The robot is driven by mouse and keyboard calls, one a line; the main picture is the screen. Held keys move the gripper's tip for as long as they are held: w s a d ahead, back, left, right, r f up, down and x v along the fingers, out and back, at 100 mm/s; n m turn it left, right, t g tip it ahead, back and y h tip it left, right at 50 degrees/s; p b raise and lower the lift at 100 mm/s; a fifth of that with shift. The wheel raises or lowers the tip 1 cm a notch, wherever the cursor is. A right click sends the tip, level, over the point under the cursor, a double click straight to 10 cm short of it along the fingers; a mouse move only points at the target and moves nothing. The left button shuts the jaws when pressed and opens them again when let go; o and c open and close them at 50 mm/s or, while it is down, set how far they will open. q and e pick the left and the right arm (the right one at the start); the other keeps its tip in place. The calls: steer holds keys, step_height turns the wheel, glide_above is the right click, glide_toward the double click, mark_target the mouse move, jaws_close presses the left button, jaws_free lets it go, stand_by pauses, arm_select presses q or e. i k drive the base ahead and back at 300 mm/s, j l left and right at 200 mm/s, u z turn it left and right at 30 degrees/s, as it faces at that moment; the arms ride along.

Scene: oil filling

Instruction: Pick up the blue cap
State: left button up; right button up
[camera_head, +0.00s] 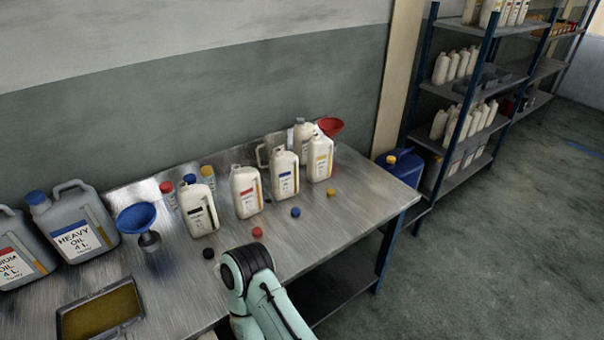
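A small blue cap (296,212) lies loose on the metal table (350,215), in front of a white bottle with a blue label (285,175). It stands apart from a red cap (257,231) and a black cap (208,253) to its left and a yellow cap (331,192) to its right. A pale green link of one of my arms reaches in from the bottom middle, nearer than the cap. Neither of my grippers shows, so what they hold cannot be seen.
White bottles with black (199,211), red (246,191) and yellow (320,157) labels stand behind the caps. A blue funnel (137,217), grey oil canisters (72,226) and a tray (101,312) fill the left. A red funnel (330,126) is at the back. The table's right front is clear.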

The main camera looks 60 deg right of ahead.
mark_target(296, 211)
steer(key=z, duration=1.9)
steer(key=i+l+u, duration=0.1)
steer(key=u, duration=0.4)
steer(key=l+u, duration=0.35)
steer(key=u, duration=0.15)
steer(key=l+u, duration=0.25)
steer(key=l, duration=0.25)
steer(key=l+u, duration=0.25)
steer(key=l, duration=0.25)
steer(key=l+u, duration=0.1)
steer(key=l, duration=0.45)
steer(key=k+l, duration=0.15)
steer(key=l, duration=0.35)
steer(key=u, duration=0.05)
